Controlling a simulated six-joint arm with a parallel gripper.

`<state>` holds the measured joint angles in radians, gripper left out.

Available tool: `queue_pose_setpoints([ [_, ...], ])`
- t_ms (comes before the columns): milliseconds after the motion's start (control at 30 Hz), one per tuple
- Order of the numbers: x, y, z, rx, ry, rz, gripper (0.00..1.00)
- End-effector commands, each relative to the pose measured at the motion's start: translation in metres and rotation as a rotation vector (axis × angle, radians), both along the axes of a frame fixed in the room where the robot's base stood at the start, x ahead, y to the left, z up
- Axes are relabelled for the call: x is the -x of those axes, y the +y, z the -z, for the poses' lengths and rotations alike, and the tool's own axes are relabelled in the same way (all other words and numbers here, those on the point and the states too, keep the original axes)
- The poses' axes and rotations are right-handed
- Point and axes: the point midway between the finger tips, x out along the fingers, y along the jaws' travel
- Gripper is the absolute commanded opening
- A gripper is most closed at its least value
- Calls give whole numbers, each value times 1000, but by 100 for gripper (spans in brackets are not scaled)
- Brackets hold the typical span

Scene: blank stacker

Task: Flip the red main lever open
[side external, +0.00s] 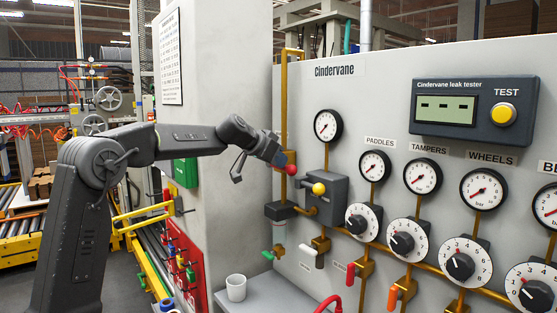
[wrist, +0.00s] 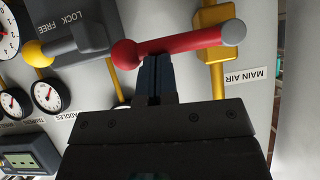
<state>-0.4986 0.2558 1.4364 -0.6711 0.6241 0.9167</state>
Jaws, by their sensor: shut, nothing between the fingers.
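The red main lever (wrist: 180,43) has a round red ball at one end and a grey pivot cap at the other. It lies across the brass pipe (wrist: 217,75) beside the "MAIN AIR" label (wrist: 240,77) in the wrist view. In the side view its red ball (side external: 291,170) shows just below my gripper (side external: 281,160). In the wrist view my gripper (wrist: 157,60) is shut and empty, its fingertips right at the lever's bar near the ball. I cannot tell whether they touch it.
A grey lock block (side external: 326,198) with a yellow knob (side external: 318,188) stands just right of the lever. Gauges (side external: 328,125), dials (side external: 363,222) and small coloured valve handles fill the panel further right. A white cup (side external: 236,287) stands on the ledge below.

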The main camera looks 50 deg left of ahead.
Motion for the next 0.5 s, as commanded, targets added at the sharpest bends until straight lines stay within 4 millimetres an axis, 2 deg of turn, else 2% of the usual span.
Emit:
queue_pose_setpoints([
  [267, 0, -2, 7, -57, 5, 1, 0],
  [500, 0, -5, 17, -194, 7, 2, 0],
])
